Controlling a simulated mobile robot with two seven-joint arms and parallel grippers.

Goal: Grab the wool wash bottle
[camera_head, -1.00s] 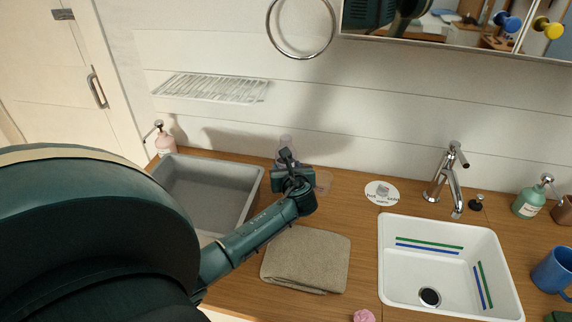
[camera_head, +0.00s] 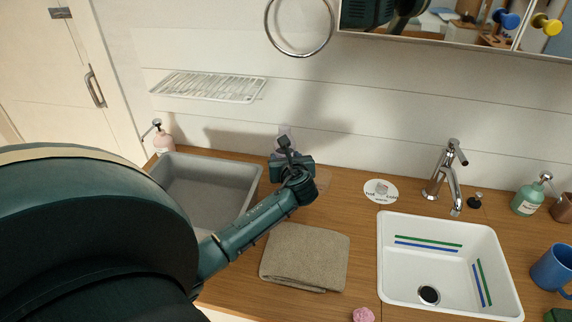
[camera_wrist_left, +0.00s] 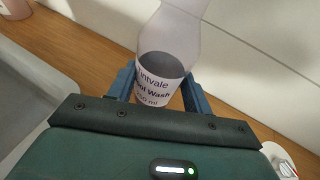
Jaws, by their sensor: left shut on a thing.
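The wool wash bottle (camera_wrist_left: 168,62) is a translucent pale bottle with a dark grey lower part and a white label reading "Wool Wash". In the left wrist view it stands between the two blue fingers of my left gripper (camera_wrist_left: 158,88), which is shut on it. In the head view the bottle's pale upper part (camera_head: 286,133) shows behind my left gripper (camera_head: 289,158), near the wall. The rest of the bottle is hidden there by the gripper. My right gripper is not in view.
A grey basin (camera_head: 208,203) stands left of the gripper, with a pink pump bottle (camera_head: 163,143) behind it. A folded brown towel (camera_head: 306,258) lies in front. A white sink (camera_head: 397,285) with a tap (camera_head: 444,178) is at right. A round card (camera_head: 381,191) lies between.

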